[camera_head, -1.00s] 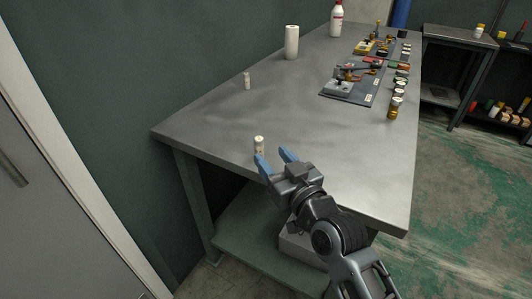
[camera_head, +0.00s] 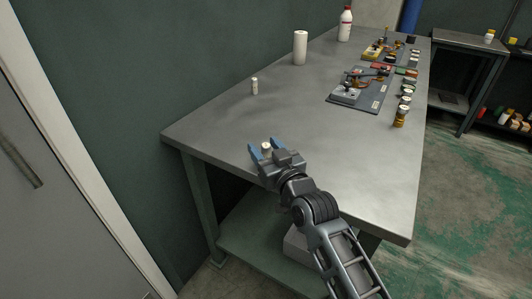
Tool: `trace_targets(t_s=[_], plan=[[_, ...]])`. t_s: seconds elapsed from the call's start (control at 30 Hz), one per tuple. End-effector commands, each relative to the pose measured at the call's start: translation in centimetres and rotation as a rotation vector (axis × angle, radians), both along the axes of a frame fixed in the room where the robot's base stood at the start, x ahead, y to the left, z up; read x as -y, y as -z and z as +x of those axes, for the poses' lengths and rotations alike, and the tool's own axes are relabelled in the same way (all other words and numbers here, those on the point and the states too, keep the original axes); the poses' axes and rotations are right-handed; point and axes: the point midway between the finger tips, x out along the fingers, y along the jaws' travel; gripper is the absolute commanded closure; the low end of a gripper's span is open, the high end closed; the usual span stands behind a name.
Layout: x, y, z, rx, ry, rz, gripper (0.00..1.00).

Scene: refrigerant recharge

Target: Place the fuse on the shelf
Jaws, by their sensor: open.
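A small pale cylinder with a gold-toned top, which looks like the fuse (camera_head: 266,147), stands upright on the grey workbench (camera_head: 225,130) near its left front edge. My gripper (camera_head: 266,150) is open, with its blue fingertips on either side of the fuse. Its lower part is hidden behind my gripper, and I cannot tell whether the fingers touch it. A similar small white cylinder (camera_head: 254,86) stands farther back on the bench. A green lower shelf (camera_head: 262,262) is under the bench. Another dark shelf unit (camera_head: 490,122) is at the far right.
A white roll (camera_head: 300,48) and a white bottle with a red cap (camera_head: 345,24) stand along the wall side. A dark board with parts (camera_head: 362,91) and several small jars (camera_head: 400,117) line the right side. A grey box (camera_head: 300,245) sits on the lower shelf.

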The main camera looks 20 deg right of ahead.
Motion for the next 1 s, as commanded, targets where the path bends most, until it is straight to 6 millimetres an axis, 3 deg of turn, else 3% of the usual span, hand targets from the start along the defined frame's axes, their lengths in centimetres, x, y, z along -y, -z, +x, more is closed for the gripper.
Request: trace_targets(t_s=[0.13,0.67,1.0], plan=[[-0.02,0.01,-0.02,0.000,0.000,0.000,0.48],[-0.01,-0.01,-0.05,0.000,0.000,0.000,0.99],[-0.02,-0.31,-0.04,0.001,-0.001,0.000,1.00]])
